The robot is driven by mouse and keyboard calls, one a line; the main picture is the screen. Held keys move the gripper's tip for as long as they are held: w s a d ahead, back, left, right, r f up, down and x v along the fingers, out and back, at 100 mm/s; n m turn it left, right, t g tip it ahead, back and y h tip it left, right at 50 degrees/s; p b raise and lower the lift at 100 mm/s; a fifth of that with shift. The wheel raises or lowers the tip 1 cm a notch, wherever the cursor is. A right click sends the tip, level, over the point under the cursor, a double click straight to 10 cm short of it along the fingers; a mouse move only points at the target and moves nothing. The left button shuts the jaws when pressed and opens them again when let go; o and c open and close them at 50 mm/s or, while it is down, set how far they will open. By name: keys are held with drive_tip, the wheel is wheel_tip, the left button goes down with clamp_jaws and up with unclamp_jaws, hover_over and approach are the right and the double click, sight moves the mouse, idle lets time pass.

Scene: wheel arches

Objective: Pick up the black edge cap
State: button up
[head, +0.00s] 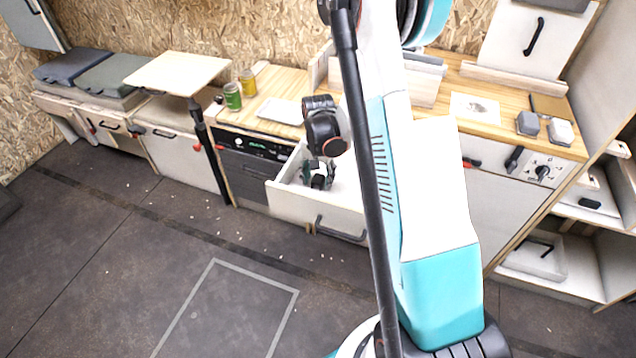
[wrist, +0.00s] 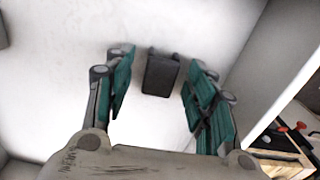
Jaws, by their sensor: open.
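The black edge cap (wrist: 160,74) is a small dark block on the white drawer floor (wrist: 60,90) in the wrist view. My gripper (wrist: 158,88) is open, its two green-padded fingers on either side of the cap with a gap on both sides. The cap lies around the fingertips, and I cannot tell the height between them. In the head view my gripper (head: 318,176) is inside the pulled-out white drawer (head: 318,212). The cap cannot be made out there.
The drawer's side wall (wrist: 262,75) rises to the right in the wrist view. A wooden counter (head: 275,90) above the drawer carries a green can (head: 232,96) and a white tray (head: 280,110). A black table leg (head: 208,150) stands left. The floor in front is open.

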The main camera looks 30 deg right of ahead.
sight(318, 178)
drive_tip(key=shift+c, duration=0.2)
drive_tip(key=c, duration=0.8)
drive_tip(key=shift+c, duration=0.2)
drive_tip(key=shift+r, duration=0.15)
wheel_tip(318, 178, up, 20)
drive_tip(key=p, duration=0.6)
drive_tip(key=shift+p, duration=0.35)
